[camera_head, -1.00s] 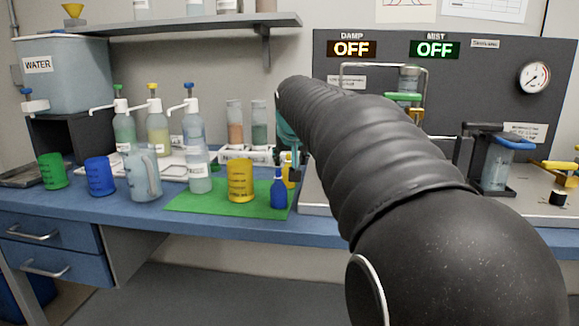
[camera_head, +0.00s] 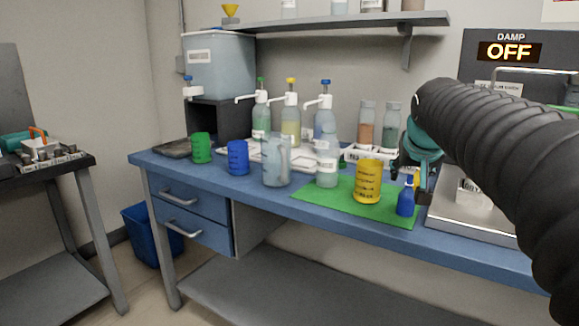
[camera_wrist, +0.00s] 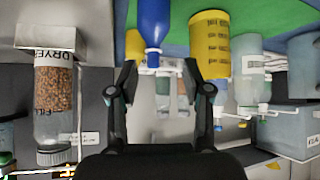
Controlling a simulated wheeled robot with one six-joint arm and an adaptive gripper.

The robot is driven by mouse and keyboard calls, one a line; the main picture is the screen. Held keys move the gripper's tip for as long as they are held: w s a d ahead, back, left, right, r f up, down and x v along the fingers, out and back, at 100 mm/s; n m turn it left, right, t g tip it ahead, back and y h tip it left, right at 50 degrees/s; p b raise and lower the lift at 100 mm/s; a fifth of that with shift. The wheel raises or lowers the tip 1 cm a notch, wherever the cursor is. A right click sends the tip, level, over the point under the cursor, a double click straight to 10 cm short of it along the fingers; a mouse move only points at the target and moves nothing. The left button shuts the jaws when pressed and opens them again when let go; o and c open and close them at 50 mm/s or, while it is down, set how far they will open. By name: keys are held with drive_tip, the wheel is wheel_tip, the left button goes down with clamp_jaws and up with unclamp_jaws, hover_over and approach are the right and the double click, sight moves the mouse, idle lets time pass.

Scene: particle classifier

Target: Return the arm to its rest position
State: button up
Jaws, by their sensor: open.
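My arm (camera_head: 505,130) is a thick black ribbed sleeve reaching in from the right edge of the head view. My gripper (camera_head: 412,186) is at its far end, beside a small blue bottle (camera_head: 405,203) and over the back right corner of the green mat (camera_head: 330,196). In the wrist view, which is upside down, my gripper (camera_wrist: 160,68) is open, with its two black fingers apart and nothing held between them. The blue bottle (camera_wrist: 154,22) stands beyond the fingertips, apart from them as far as I can tell.
A yellow beaker (camera_head: 368,182), pump bottles (camera_head: 290,118) and a clear jug (camera_head: 275,165) stand close on the blue bench (camera_head: 245,205). A shelf (camera_head: 340,22) hangs above. A dryer tube with brown granules (camera_wrist: 53,95) is at the wrist view's left. Floor between the benches is partly clear.

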drive_tip(key=s+a+f+n+g+y, duration=0.1)
drive_tip(key=s+a+f, duration=0.4)
drive_tip(key=s+f, duration=0.5)
drive_tip(key=s+a+f+n+g+y, duration=0.1)
drive_tip(key=s+a+f, duration=0.5)
drive_tip(key=s+f, duration=0.4)
drive_tip(key=s, duration=0.5)
drive_tip(key=shift+s+n+g, duration=0.2)
drive_tip(key=shift+n+g, duration=0.1)
drive_tip(key=shift+g, duration=0.1)
